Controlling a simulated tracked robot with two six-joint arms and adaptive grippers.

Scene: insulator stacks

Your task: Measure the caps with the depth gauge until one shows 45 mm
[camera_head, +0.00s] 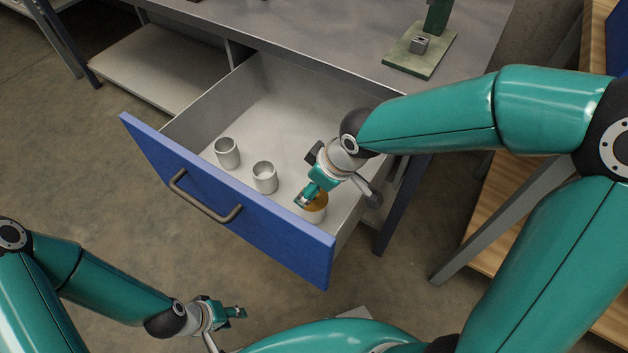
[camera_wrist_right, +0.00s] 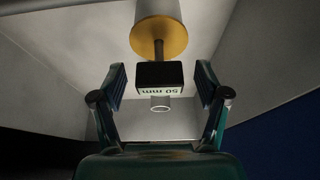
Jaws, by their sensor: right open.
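Two grey caps, a left one (camera_head: 227,153) and a middle one (camera_head: 264,178), stand in the open drawer. A third cap (camera_head: 316,214) stands at the drawer's right end; it also shows in the right wrist view (camera_wrist_right: 157,9). The depth gauge's gold disc (camera_wrist_right: 158,38) lies against this cap's rim. Its black body (camera_wrist_right: 160,74) carries a display reading 50 mm, upside down, with a pale ring (camera_wrist_right: 160,103) nearer me. My right gripper (camera_head: 305,198) is open, its fingers either side of the gauge with gaps. My left gripper (camera_head: 238,313) is outside, below the drawer front; its opening is unclear.
The drawer's blue front (camera_head: 225,205) with a bar handle (camera_head: 203,200) stands pulled out from the grey bench (camera_head: 325,38). A green stand with a small metal block (camera_head: 419,44) is on the benchtop. The drawer floor behind the caps is clear.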

